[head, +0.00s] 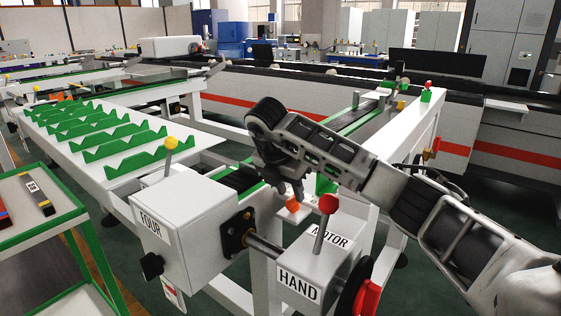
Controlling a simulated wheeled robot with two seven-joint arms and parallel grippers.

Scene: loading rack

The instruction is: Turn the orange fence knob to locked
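A small orange knob (292,205) shows just below my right gripper (288,190), on the machine behind the HAND/MOTOR box. My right arm comes in from the right, and its gripper points down with its fingertips at or just above the knob. Whether they touch it, and whether the fingers are open or shut, I cannot tell. The knob's lower part and its markings are hidden or too small to read. My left gripper is not in view.
A white box marked HAND and MOTOR (308,272) with a red-ball lever (328,204) stands close in front of the knob. A box marked FOUR (180,217) with a yellow-ball lever (171,143) is to the left. A rack with green notched strips (123,149) lies behind.

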